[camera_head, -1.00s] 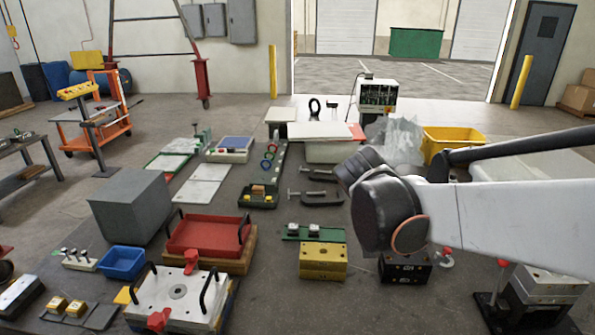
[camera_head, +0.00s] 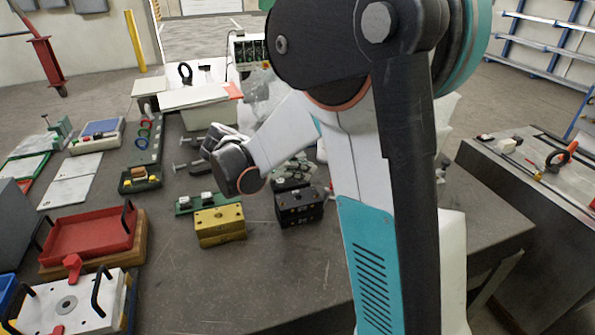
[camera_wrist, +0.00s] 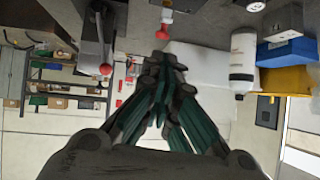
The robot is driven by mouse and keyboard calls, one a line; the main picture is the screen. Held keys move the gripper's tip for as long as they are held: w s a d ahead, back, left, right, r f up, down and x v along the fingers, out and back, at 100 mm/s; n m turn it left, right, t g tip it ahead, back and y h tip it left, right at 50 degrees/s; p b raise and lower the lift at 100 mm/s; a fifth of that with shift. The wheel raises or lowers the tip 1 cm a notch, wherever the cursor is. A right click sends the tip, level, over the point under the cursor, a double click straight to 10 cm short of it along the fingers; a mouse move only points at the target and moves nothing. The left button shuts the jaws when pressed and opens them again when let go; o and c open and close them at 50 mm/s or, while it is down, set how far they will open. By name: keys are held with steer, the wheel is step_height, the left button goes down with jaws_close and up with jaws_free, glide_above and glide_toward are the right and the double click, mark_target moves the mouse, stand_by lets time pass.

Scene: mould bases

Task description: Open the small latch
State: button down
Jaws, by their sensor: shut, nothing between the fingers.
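My gripper (camera_wrist: 165,62) is in the wrist view, its dark jointed fingers closed together at the tips with nothing between them. In the head view my arm covers the centre and I cannot make out the fingertips. I cannot tell for sure which part is the small latch. Red-knobbed parts show in the wrist view: a red ball knob (camera_wrist: 106,69) on a grey metal piece, and a red-tipped handle (camera_wrist: 161,34) beyond the fingertips. In the head view, a white mould plate (camera_head: 90,300) with black handles has a red clamp (camera_head: 72,266) at its back edge.
A yellow block (camera_head: 220,226) and a black block (camera_head: 299,208) stand on the dark table (camera_head: 270,280). A red tray (camera_head: 90,236) is at left. A second bench (camera_head: 530,190) stands at right. The table's front middle is clear. A white bottle (camera_wrist: 243,62) shows in the wrist view.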

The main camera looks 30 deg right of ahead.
mark_target(332, 185)
steer(key=b+x, duration=0.2)
steer(key=x, duration=0.7)
steer(key=shift+f+b, duration=0.15)
steer(key=shift+b, duration=0.2)
steer(key=shift+d, duration=0.1)
steer(key=shift+s+d+f, duration=0.1)
steer(key=shift+s+d, duration=0.05)
steer(key=shift+d, duration=0.35)
steer(key=shift+s+d+f, duration=0.1)
steer(key=shift+s+d, duration=0.05)
steer(key=shift+d, duration=0.35)
steer(key=shift+a, duration=0.1)
steer(key=shift+r, duration=0.1)
